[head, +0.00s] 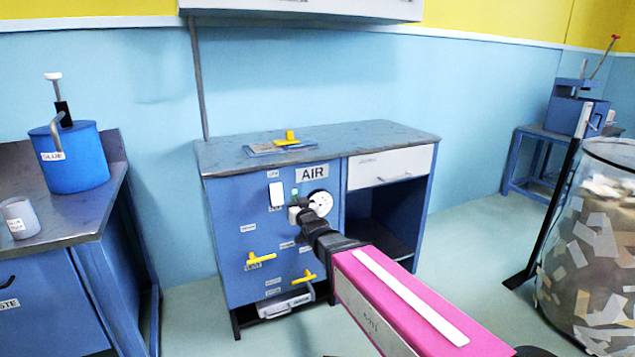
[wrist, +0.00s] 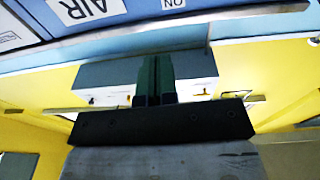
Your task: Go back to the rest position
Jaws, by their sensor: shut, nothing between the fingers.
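My gripper (head: 295,193) is in front of the blue AIR cabinet (head: 228,222), close to the round gauge (head: 321,203). My arm reaches to it from the lower right. In the wrist view the two dark green fingers (wrist: 156,78) are together, with nothing between them. They point toward the white wall cabinet (wrist: 98,72). I cannot tell whether the gripper touches the cabinet front.
The cabinet front has yellow handles (head: 261,259) and a white drawer (head: 390,167). A workbench (head: 60,218) with a blue glue pot (head: 75,165) is at left. A clear scrap bin (head: 590,260) is at right. Floor between cabinet and bin is partly open.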

